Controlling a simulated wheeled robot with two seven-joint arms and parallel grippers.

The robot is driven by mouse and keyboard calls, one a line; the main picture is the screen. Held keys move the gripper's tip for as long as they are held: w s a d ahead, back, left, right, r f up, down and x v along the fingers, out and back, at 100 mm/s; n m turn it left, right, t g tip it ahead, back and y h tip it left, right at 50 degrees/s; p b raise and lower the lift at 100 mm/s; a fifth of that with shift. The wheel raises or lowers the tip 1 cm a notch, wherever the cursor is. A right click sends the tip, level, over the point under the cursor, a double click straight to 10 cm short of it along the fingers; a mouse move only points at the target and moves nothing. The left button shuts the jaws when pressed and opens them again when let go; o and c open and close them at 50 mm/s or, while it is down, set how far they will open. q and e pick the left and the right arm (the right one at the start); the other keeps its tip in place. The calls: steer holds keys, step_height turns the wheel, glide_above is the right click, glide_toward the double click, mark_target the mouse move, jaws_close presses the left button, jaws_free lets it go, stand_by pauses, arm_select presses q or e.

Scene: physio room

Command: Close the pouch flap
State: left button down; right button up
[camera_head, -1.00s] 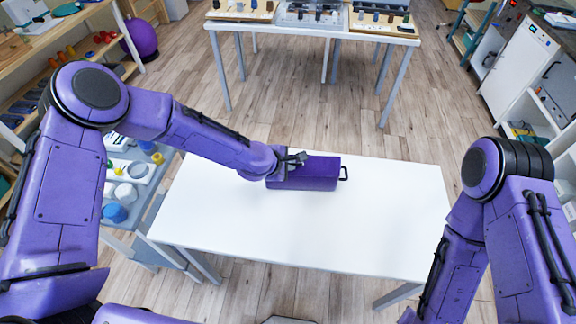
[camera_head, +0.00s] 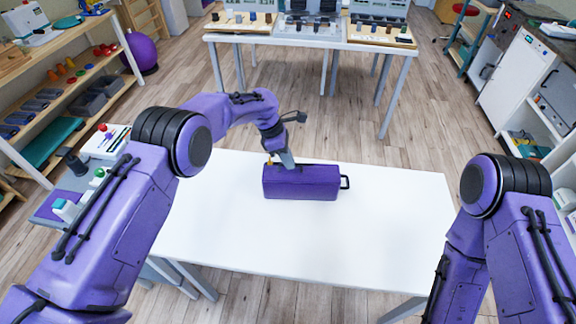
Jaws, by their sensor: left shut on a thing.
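The purple pouch (camera_head: 302,186) sits on the white table (camera_head: 330,240), near its far edge. A dark loop handle sticks out at its right end. My left gripper (camera_head: 286,162) comes down from above and behind and is shut at the pouch's far top edge, left of its middle. It is shut on the flap there, though the fingertips are small and partly hidden. A small yellow-orange bit shows beside it. How far the flap stands open is hard to tell from here. My right arm (camera_head: 500,220) is at the lower right; its gripper is out of view.
The table is bare in front of the pouch and to its right. Another table (camera_head: 310,37) with trays and devices stands further back. Shelves (camera_head: 75,80) line the left side, with a cart below them. A white cabinet (camera_head: 515,75) stands at the right.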

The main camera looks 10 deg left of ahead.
arm_select(q)
steer(key=shift+f+g+b, duration=0.15)
steer(key=shift+g+b, duration=0.15)
steer(key=shift+b, duration=0.05)
stand_by(0.3)
steer(key=c, duration=1.3)
jaws_free()
steer(key=shift+o, duration=0.5)
steer(key=shift+w+f, duration=0.1)
steer(key=shift+w, duration=0.1)
steer(key=b+v, duration=0.2)
steer(key=v, duration=0.8)
steer(key=shift+r, duration=0.2)
steer(key=shift+a+f, duration=0.1)
